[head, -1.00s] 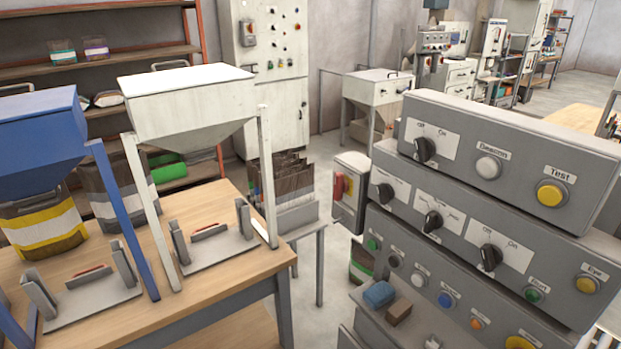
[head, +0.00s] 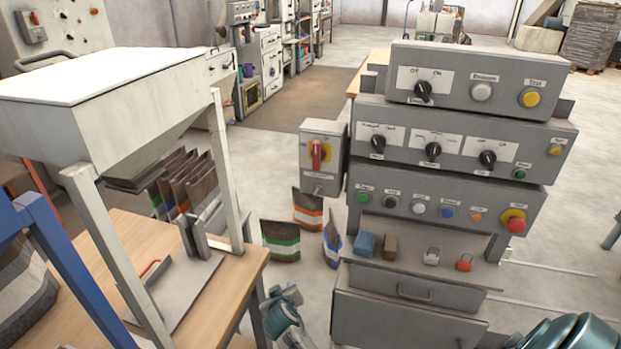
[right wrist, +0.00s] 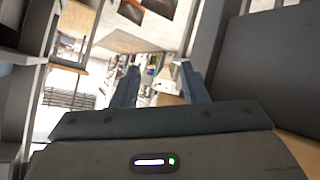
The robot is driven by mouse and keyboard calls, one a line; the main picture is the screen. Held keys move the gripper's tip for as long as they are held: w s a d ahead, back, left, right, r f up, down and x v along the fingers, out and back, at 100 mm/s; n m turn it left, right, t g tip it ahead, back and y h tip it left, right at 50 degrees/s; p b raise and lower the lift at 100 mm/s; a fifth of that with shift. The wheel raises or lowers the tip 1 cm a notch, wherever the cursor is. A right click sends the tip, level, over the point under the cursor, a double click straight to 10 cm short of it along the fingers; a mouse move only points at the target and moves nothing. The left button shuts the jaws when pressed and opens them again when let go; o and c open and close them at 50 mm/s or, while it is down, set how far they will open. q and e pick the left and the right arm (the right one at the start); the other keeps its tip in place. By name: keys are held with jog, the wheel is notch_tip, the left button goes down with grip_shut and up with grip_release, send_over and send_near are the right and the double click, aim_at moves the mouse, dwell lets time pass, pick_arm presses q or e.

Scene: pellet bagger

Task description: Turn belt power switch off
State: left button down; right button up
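A grey control console fills the right half of the head view. Its top panel has a black rotary switch (head: 423,91) between the marks Off and On. The middle panel has three more black rotary switches: left (head: 378,143), middle (head: 433,150) and right (head: 487,158). The small labels are too blurred to tell which one is belt power. A box on the console's left side carries a red handle switch (head: 317,155) on yellow. My right gripper (right wrist: 160,88) is open and empty in the right wrist view, touching no switch. I cannot make out my left gripper.
A red stop button (head: 515,222) and several coloured push buttons sit on the lower panel. A blue block (head: 366,244) and a brown block (head: 390,246) lie on the ledge. A hopper (head: 110,95) stands on the wooden table at left. Bags stand on the floor between.

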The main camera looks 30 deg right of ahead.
jog(key=w+d+r+m+t+h, duration=0.1)
jog(key=w+r+m+h, duration=0.1)
jog(key=r, duration=0.8)
jog(key=w+d+r+m+t+h, duration=0.1)
jog(key=w+d+r+h, duration=0.1)
jog(key=r, duration=0.9)
jog(key=m+h+b, duration=0.1)
jog(key=m+h, duration=0.4)
jog(key=m, duration=0.1)
send_near(316, 154)
jog(key=shift+g, duration=0.3)
jog(key=p+x, duration=0.1)
jog(key=x, duration=0.1)
jog(key=p+x, duration=0.1)
jog(key=x, duration=0.2)
jog(key=p+x, duration=0.1)
jog(key=x, duration=0.2)
jog(key=shift+w+r, duration=0.15)
jog(key=shift+r, duration=0.2)
pick_arm(q)
jog(key=shift+s+d+r, duration=0.1)
jog(key=shift+s+r, duration=0.15)
jog(key=shift+r, duration=0.75)
pick_arm(e)
jog(key=shift+w+d+f, duration=0.2)
jog(key=shift+w+d, duration=0.25)
